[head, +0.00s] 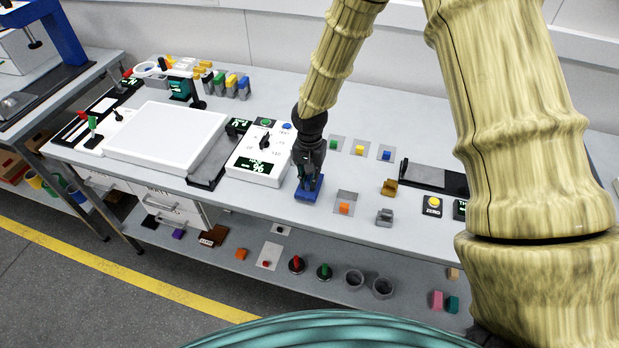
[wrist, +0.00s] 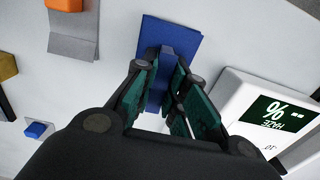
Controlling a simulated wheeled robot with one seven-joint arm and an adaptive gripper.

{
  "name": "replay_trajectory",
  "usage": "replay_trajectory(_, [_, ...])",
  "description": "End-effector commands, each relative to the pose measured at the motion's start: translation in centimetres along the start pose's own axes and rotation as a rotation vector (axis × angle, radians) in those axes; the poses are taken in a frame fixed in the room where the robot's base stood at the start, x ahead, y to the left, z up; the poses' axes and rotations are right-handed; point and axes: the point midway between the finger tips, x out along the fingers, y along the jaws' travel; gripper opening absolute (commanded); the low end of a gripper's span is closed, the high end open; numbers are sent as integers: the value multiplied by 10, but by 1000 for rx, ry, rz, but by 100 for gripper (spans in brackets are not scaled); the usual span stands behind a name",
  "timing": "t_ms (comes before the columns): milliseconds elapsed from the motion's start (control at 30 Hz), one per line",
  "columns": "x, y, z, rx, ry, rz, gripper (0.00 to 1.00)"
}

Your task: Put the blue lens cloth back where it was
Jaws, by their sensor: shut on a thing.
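The blue lens cloth (head: 308,190) is at the front part of the bench, just right of the white haze meter (head: 259,152). My gripper (head: 311,181) points down over it and is shut on a raised part of it. In the wrist view the cloth (wrist: 176,32) spreads flat beyond the fingertips, with an upright blue ridge between the fingers (wrist: 163,75). The cloth looks to be at the bench top; I cannot tell whether it rests fully on it. The meter also shows in the wrist view (wrist: 245,92), beside the gripper.
A grey mat with an orange block (head: 344,208) lies just right of the cloth. Grey and brown holders (head: 385,217) stand further right. Small mats with green, yellow and blue blocks (head: 386,155) lie behind. A white light panel (head: 165,137) is at left. The bench's front edge is close.

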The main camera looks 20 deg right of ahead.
Motion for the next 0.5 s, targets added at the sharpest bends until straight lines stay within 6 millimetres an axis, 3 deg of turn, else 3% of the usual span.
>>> replay_trajectory(200, [12,0,0,0,1,0,0])
replay_trajectory(500, [15,0,0,0,1,0,0])
